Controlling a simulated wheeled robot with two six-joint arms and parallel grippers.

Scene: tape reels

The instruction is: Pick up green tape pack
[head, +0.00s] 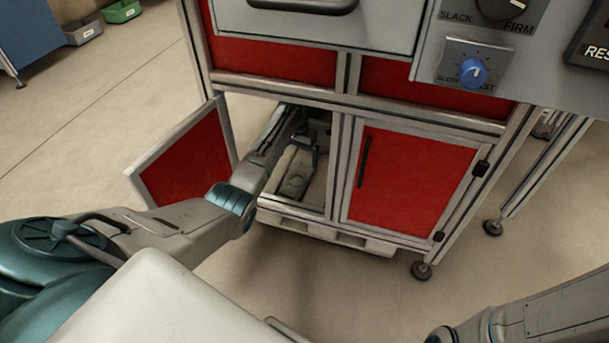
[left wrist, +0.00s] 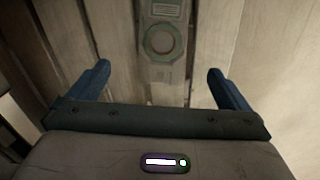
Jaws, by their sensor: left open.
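The tape pack (left wrist: 162,62) shows in the left wrist view as a long, pale grey-green pack with a greenish ring and a light label at its far end. In the head view a pale pack (head: 297,174) lies inside the open left compartment of the cabinet; its colour is hard to tell there. My left arm reaches into this compartment. My left gripper (left wrist: 158,72) is open, its blue fingers spread wide to either side of the pack's line, with nothing between them. In the head view its fingers are partly hidden. My right gripper is out of view; only part of that arm shows.
The cabinet's left door (head: 187,167) is swung open beside my left arm. The red right door (head: 402,182) is shut. Posts and a drawer (head: 318,25) frame the opening closely. Slatted boards (left wrist: 70,50) lie beside the pack.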

